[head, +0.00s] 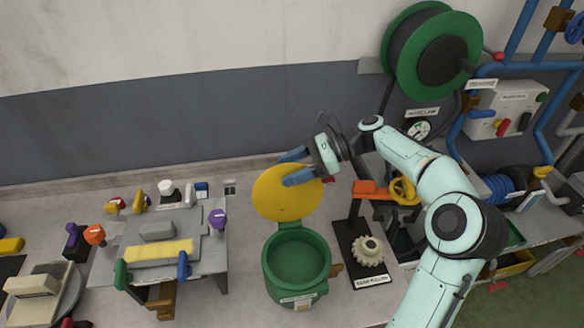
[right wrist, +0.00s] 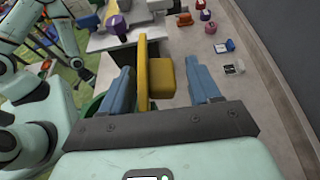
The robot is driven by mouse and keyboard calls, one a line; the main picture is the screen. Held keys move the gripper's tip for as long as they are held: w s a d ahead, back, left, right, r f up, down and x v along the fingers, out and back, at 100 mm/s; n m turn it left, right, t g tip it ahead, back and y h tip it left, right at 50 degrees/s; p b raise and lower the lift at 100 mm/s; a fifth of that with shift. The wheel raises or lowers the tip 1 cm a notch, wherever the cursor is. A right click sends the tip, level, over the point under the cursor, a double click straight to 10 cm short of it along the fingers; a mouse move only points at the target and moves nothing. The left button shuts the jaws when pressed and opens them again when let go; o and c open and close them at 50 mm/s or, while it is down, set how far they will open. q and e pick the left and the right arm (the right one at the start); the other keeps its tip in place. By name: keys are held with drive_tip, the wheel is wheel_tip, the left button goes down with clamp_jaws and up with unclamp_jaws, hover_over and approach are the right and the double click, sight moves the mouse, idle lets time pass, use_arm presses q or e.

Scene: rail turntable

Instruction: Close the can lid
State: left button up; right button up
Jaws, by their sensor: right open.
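The green can (head: 296,262) stands on the workbench in the head view, its mouth uncovered and its inside visible. Its round yellow lid (head: 285,203) stands raised at the can's back edge. My right gripper (head: 285,170) is open, with its blue fingers at the upper part of the lid. In the right wrist view the lid (right wrist: 143,62) shows nearly edge-on between the two fingers of the right gripper (right wrist: 160,72), with a yellow block (right wrist: 161,78) beside it. Gaps show on both sides; contact cannot be made out.
A gear puller with a pale gear (head: 370,251) stands right of the can. A grey fixture with a yellow bar (head: 160,250) stands to the left. A wall (head: 200,130) rises behind the bench. Some bare bench lies between the fixture and the can.

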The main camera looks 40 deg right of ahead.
clamp_jaws()
drive_tip(key=shift+s, duration=0.1)
idle(0.4)
